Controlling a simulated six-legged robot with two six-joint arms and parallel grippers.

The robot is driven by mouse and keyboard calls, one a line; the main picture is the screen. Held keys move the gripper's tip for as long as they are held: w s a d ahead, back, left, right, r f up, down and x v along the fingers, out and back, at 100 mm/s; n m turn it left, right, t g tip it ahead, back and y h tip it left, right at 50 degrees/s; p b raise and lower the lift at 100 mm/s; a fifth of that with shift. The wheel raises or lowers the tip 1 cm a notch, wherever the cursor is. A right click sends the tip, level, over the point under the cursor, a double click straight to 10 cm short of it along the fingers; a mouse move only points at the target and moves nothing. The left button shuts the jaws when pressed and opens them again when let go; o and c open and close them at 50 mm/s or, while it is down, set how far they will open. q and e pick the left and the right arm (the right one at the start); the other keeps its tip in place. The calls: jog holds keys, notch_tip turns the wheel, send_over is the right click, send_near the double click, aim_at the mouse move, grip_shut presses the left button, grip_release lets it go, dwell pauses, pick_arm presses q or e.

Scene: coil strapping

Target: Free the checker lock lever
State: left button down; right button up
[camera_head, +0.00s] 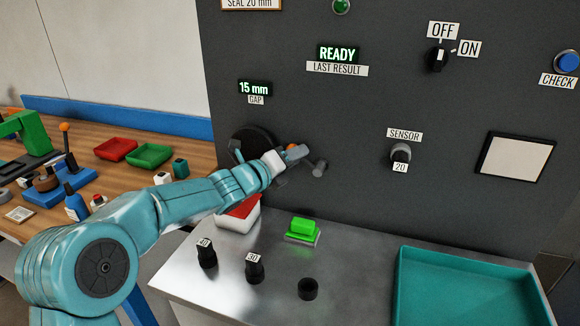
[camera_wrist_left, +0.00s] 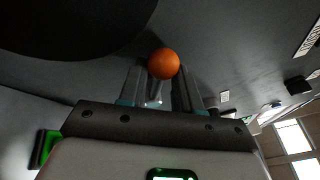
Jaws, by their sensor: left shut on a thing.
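The checker lock lever shows as an orange ball knob (camera_head: 291,147) at the dark panel, mostly covered by my left gripper (camera_head: 298,153). In the left wrist view the orange ball (camera_wrist_left: 163,63) sits at the fingertips, with a thin stem behind it between the fingers. My left gripper (camera_wrist_left: 160,88) is shut on the lever. A round black disc (camera_head: 243,140) on the panel is just left of the gripper, partly hidden by my wrist. My right gripper is not in view.
A grey peg (camera_head: 320,168) sticks out right of the gripper. Below are a green block (camera_head: 303,228), black plugs (camera_head: 254,267), a red-topped white box (camera_head: 238,216) and a teal tray (camera_head: 465,290). The panel has a sensor knob (camera_head: 400,153) and an OFF/ON switch (camera_head: 437,58).

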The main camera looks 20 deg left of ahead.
pick_arm(q)
jog(key=r+m, duration=0.1)
jog(key=d+r+m+g, duration=0.1)
jog(key=shift+d+m+y+p, duration=0.1)
jog(key=shift+m+y+p, duration=0.2)
jog(key=shift+y+p, duration=0.1)
jog(key=shift+d+r+m+y+p, duration=0.55)
jog(key=shift+d+m+p, duration=0.15)
jog(key=shift+m, duration=0.3)
jog(key=shift+d+r+m+g+y+p, duration=0.3)
jog(key=shift+d+m+g+y+p, duration=0.3)
jog(key=shift+d+m+p, duration=0.4)
jog(key=shift+s+d+m+y+p, duration=0.1)
jog(key=shift+d+m+y+p, duration=0.4)
jog(key=shift+m, duration=0.3)
jog(key=c, duration=1.1)
grip_release()
jog(key=o, duration=0.3)
jog(key=shift+f, duration=0.2)
